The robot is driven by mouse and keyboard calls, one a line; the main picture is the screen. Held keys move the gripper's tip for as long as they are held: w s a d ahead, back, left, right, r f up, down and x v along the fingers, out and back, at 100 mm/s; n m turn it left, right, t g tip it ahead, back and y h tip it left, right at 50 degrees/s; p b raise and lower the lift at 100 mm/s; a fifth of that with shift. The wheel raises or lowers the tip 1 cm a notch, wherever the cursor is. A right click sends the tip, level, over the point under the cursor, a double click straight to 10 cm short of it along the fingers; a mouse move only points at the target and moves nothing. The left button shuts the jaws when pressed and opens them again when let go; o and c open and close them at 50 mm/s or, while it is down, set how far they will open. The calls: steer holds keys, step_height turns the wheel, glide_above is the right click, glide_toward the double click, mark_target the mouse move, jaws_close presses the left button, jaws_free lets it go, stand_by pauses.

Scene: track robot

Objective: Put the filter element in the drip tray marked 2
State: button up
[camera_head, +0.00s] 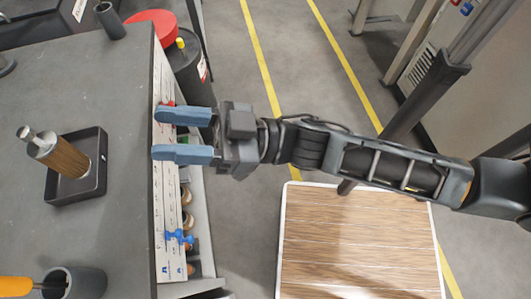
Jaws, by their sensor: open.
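A brown, pleated-looking cylinder with a pale metal end, which looks like the filter element (62,160), stands tilted in a dark square tray (60,198) on the grey bench at the left. I cannot read any number on this tray, so I cannot tell whether it is the drip tray marked 2. My gripper (160,134) has two blue-grey fingers, spread apart and empty. It points left at the bench's right edge, to the right of the tray and apart from it. No other tray is clearly visible.
A grey cup (75,283) with an orange-handled tool stands at the bench's front. A dark cylinder (110,20) stands at the back. A white strip (168,220) runs along the bench edge. A red-lidded drum (152,25) stands beyond it. A wood-planked surface (360,245) lies lower right.

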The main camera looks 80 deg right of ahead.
steer(key=s+f+m+g+h, duration=0.1)
steer(key=s+f+g+h, duration=0.1)
steer(key=s, duration=0.5)
steer(key=s+f+m+g+h, duration=0.2)
steer(key=s+f+g+h, duration=0.1)
steer(key=s+g, duration=0.2)
steer(key=shift+s+f, duration=0.2)
steer(key=shift+s, duration=0.7)
